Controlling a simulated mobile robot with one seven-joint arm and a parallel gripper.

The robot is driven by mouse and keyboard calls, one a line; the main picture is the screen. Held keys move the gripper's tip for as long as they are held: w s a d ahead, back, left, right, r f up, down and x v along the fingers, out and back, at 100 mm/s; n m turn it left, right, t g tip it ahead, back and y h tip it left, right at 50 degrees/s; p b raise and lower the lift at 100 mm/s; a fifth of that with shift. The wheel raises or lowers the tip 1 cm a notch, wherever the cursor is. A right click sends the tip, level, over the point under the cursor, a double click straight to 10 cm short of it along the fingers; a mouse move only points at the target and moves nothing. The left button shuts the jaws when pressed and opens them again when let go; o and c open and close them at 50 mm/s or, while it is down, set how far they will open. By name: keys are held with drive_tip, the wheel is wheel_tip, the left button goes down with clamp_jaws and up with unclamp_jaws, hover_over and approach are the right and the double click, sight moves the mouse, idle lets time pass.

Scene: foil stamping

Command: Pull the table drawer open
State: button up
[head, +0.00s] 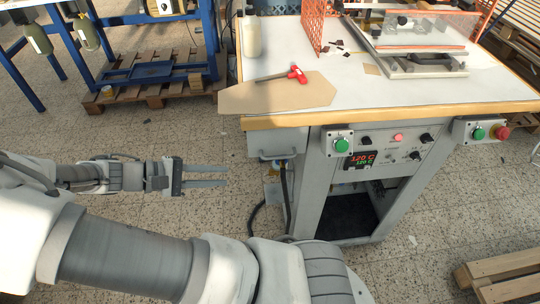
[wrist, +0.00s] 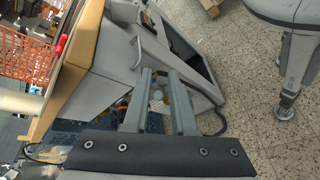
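The grey table drawer (head: 278,140) sits under the left front of the worktable (head: 390,117) and looks pushed in. Its pale bar handle (head: 275,156) runs along the lower front. My gripper (head: 227,176) is left of the drawer and lower in the picture, apart from it, with two parallel fingers spread and nothing between them. In the wrist view my gripper (wrist: 161,72) points toward the table's front, its fingers open. The drawer (wrist: 112,50) and its handle (wrist: 150,46) show there just beyond the fingertips; I cannot tell the exact gap.
A control panel (head: 375,148) with a green button box (head: 338,143) is right of the drawer. A black cable (head: 285,195) hangs below. Bare floor lies around my gripper.

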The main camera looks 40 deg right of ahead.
sight(271, 158)
drive_tip(key=d+f+b, duration=0.1)
drive_tip(key=d, duration=0.4)
drive_tip(key=s+d+f+h+b, duration=0.1)
drive_tip(key=d, duration=0.5)
drive_tip(key=d+f+h+b, duration=0.1)
drive_tip(key=d, duration=0.4)
drive_tip(key=shift+s+d+f+n+t, duration=0.2)
drive_tip(key=shift+s+f+n+t, duration=0.1)
drive_tip(key=shift+f+t, duration=0.1)
clamp_jaws()
idle(0.9)
